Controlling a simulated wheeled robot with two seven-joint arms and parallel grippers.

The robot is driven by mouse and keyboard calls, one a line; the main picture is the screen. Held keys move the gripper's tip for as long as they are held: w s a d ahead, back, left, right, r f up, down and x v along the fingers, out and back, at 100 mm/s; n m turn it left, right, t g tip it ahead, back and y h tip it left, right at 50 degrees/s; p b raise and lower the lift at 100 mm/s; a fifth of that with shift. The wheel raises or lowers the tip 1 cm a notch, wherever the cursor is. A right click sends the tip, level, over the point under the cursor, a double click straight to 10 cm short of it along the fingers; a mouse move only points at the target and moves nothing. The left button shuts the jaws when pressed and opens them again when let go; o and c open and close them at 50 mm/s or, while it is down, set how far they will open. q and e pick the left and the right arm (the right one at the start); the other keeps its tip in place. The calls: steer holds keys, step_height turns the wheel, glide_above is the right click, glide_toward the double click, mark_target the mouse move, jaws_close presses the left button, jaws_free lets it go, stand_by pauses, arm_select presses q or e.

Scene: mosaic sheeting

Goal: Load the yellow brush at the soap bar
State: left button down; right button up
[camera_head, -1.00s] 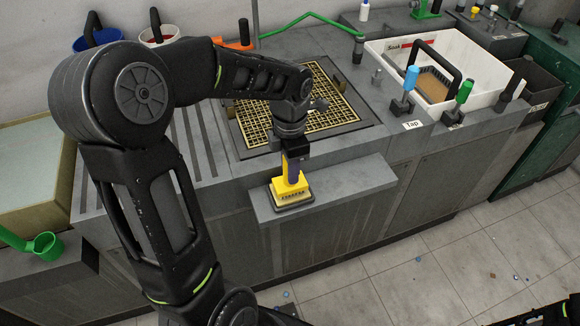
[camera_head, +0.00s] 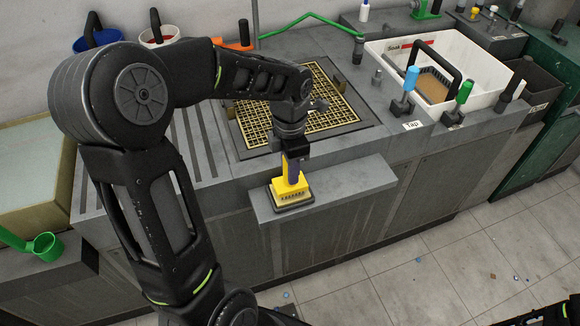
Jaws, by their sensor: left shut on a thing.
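My left gripper (camera_head: 293,158) points down over the front ledge and is shut on the upright handle of the yellow brush. The fingers partly hide the handle. The yellow brush (camera_head: 289,187) has a wide yellow block with a row of small marks along its front. Its block sits low over a dark grey flat base on the ledge (camera_head: 350,182). I cannot make out a separate soap bar; the brush may hide it. Contact under the brush cannot be seen. My right gripper is not in view.
Behind the ledge is a yellow grid (camera_head: 318,118) in the grey counter. A white soak basin (camera_head: 385,52) stands at the right, with blue (camera_head: 411,78) and green (camera_head: 463,92) handled levers before it. A green cup (camera_head: 46,244) is at the left. The ledge right of the brush is clear.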

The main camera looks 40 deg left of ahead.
arm_select(q)
steer(key=shift+r+p, duration=2.35)
steer(key=shift+r, duration=1.15)
steer(key=m, duration=0.3)
steer(key=shift+a, duration=0.1)
steer(key=m, duration=0.3)
steer(key=w+m, duration=0.1)
steer(key=shift+a+r+m, duration=0.1)
steer(key=shift+r+m, duration=0.25)
steer(key=shift+m, duration=0.05)
steer(key=w+d+f+m, duration=0.1)
steer(key=w+d+m, duration=0.3)
steer(key=m, duration=0.6)
steer(key=w+d+f+m, duration=0.2)
steer(key=w+d+m, duration=0.3)
steer(key=d+m, duration=0.3)
steer(key=m, duration=0.3)
steer(key=shift+w+d, duration=0.2)
steer(key=shift+d, duration=0.15)
